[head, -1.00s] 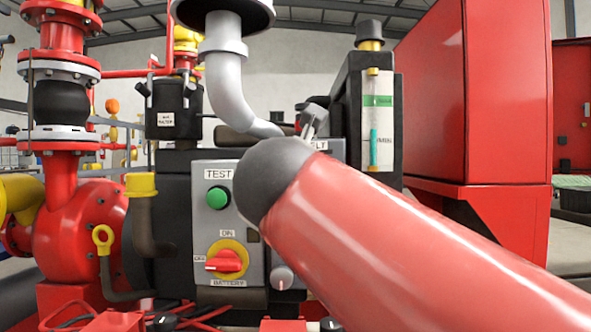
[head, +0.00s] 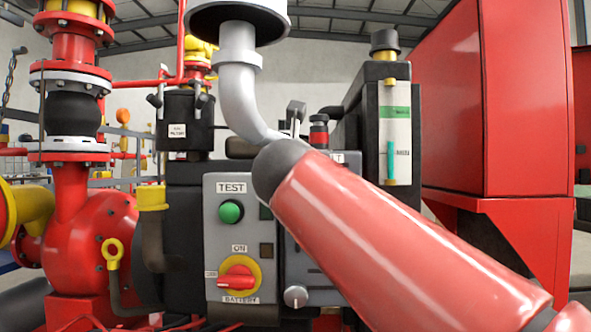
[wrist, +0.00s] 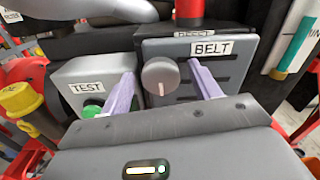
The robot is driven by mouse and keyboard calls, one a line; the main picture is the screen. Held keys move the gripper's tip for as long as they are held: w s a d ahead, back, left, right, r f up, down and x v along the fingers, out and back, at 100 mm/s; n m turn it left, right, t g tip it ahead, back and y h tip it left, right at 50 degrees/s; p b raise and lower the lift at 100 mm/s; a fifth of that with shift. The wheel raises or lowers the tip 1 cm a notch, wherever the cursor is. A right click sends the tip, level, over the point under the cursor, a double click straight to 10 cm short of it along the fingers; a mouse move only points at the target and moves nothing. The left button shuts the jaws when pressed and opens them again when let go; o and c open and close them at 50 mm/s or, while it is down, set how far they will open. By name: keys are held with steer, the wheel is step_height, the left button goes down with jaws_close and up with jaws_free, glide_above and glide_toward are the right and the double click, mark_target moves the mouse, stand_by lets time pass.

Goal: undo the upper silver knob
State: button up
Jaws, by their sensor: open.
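The upper silver knob (wrist: 160,76) is a round grey disc at the upper left of the grey BELT panel (wrist: 215,70). In the wrist view it sits between the two pale fingers of my open gripper (wrist: 161,69), one on each side. Whether the fingers touch it I cannot tell. In the head view my red arm hides this knob and my gripper. A second, lower silver knob (head: 295,296) shows below my arm on the same panel, with its pointer turned down.
Left of the panel is the control box (head: 222,262) with a green TEST button (head: 230,212) and a red battery switch (head: 237,276). A pale exhaust pipe (head: 240,95) bends down above. A red cabinet (head: 500,100) fills the right.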

steer(key=shift+c, duration=0.4)
steer(key=c, duration=0.9)
